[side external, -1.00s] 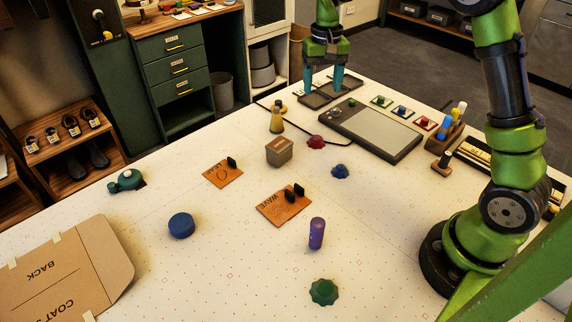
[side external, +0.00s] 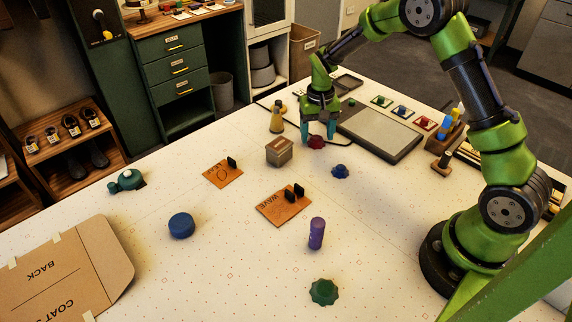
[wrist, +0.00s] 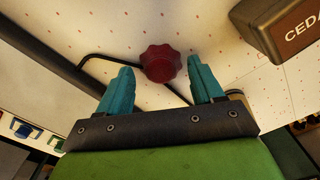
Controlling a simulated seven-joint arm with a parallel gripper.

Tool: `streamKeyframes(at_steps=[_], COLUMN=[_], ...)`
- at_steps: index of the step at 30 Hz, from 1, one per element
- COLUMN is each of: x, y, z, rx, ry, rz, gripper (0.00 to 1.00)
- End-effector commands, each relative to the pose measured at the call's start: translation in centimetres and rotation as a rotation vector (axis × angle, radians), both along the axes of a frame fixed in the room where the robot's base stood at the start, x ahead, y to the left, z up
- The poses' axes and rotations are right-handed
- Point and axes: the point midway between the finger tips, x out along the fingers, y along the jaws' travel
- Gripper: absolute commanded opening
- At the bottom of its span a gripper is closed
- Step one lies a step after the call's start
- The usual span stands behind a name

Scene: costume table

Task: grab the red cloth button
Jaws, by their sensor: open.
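The red cloth button (side external: 316,142) is a small, dark red, scalloped round piece on the white table. In the wrist view the red button (wrist: 161,63) lies just beyond the fingertips, roughly midway between them. My gripper (side external: 318,136) is open and empty, pointing down with its teal fingers close around or above the button. In the wrist view my gripper (wrist: 161,76) shows both fingers spread apart. I cannot tell how far the fingertips are above the table.
A grey tablet-like pad (side external: 379,132) lies to the right. A blue button (side external: 340,171) sits nearer the camera. A black cable (wrist: 100,57) runs by the red button.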

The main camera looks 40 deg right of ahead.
Motion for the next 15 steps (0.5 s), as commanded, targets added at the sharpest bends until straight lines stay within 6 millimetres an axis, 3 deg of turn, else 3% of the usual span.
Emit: streamKeyframes(at_steps=[10,15], x=[0.01,0.01], y=[0.03,0.03], z=[-0.93,-0.9], rx=[0.001,0.0], ry=[-0.001,-0.001], rz=[0.0,0.0], gripper=[0.65,0.39])
